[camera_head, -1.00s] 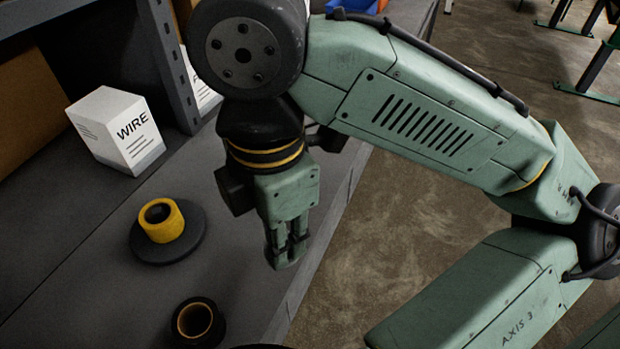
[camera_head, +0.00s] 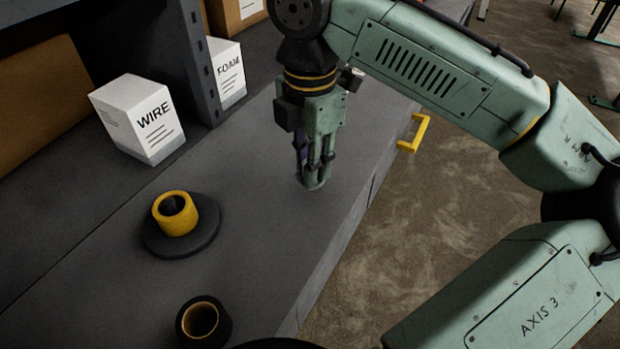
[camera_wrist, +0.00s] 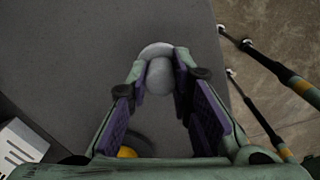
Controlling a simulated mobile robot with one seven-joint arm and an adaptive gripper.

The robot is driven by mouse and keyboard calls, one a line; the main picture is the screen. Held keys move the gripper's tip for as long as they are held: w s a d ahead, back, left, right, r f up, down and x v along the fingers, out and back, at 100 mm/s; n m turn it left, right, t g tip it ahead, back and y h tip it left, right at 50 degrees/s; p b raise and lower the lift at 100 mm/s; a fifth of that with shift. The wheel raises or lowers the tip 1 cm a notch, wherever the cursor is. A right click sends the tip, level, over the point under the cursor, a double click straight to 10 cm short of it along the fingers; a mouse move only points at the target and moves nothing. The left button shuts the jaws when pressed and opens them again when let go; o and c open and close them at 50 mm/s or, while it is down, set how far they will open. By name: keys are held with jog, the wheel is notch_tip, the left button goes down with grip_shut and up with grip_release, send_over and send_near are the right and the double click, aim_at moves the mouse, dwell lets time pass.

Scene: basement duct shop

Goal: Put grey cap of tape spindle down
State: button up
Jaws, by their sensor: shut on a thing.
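My gripper (camera_head: 313,178) points down over the grey bench, right of and beyond the tape spindle. In the wrist view its fingers (camera_wrist: 160,72) are shut on the grey cap (camera_wrist: 158,75), a pale rounded piece between the fingertips. I cannot tell whether the cap touches the bench top. The tape spindle's round dark base (camera_head: 207,236) stands on the bench, with a yellow tape roll (camera_head: 175,213) on it. The roll's top is uncovered and its middle looks dark.
A black tape roll (camera_head: 203,321) lies near the bench's front. White WIRE (camera_head: 140,120) and FOAM (camera_head: 228,72) boxes stand by the shelf post (camera_head: 200,65). A yellow handle (camera_head: 414,134) sticks out from the bench's right edge. The bench (camera_head: 262,170) around my gripper is clear.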

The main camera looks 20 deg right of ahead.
jog(key=shift+w+f+b, duration=0.1)
jog(key=shift+f+b, duration=1.6)
jog(key=shift+b, duration=0.3)
jog(key=shift+f, duration=0.2)
jog(key=o, duration=0.8)
jog(key=shift+o, duration=0.2)
notch_tip(320, 180, up, 12)
jog(key=shift+r, duration=0.25)
